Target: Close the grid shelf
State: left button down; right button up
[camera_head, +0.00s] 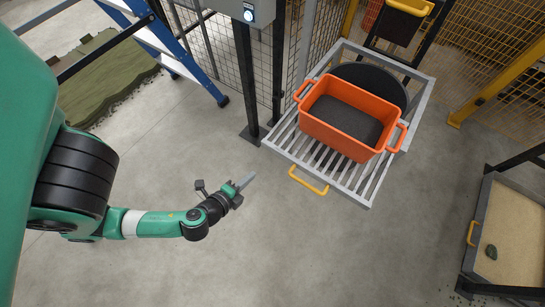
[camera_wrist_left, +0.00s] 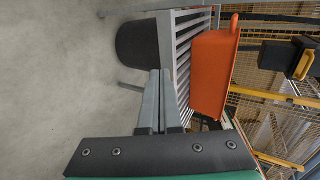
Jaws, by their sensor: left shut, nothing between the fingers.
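The grid shelf (camera_head: 280,141) is a light grey slatted frame, standing out over the floor at the upper right of the head view. A yellow handle (camera_head: 308,182) is on its front edge. An orange tub (camera_head: 338,132) with two side handles and a dark inside sits on the slats. My left gripper (camera_head: 246,181) is shut and empty, to the left of the handle and apart from it. In the left wrist view its fingers (camera_wrist_left: 158,103) point toward the shelf's slats (camera_wrist_left: 184,65) and the tub (camera_wrist_left: 213,70). The handle cannot be made out there. My right gripper is not in view.
A dark round object (camera_head: 382,80) shows behind the tub; a dark cylinder (camera_wrist_left: 136,46) shows below the slats. A black post (camera_head: 250,85) stands left of the shelf. A sand tray (camera_head: 515,230) lies at right. The floor before the shelf is clear.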

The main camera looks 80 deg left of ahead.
pick_arm(q)
jog(key=b, duration=0.5)
send_near(276, 152)
notch_tip(276, 152, down, 3)
jog(key=w, duration=0.1)
jog(key=w+a, duration=0.3)
jog(key=shift+w+a+b, duration=0.1)
jog(key=shift+a+b, duration=0.05)
jog(key=shift+b, duration=0.25)
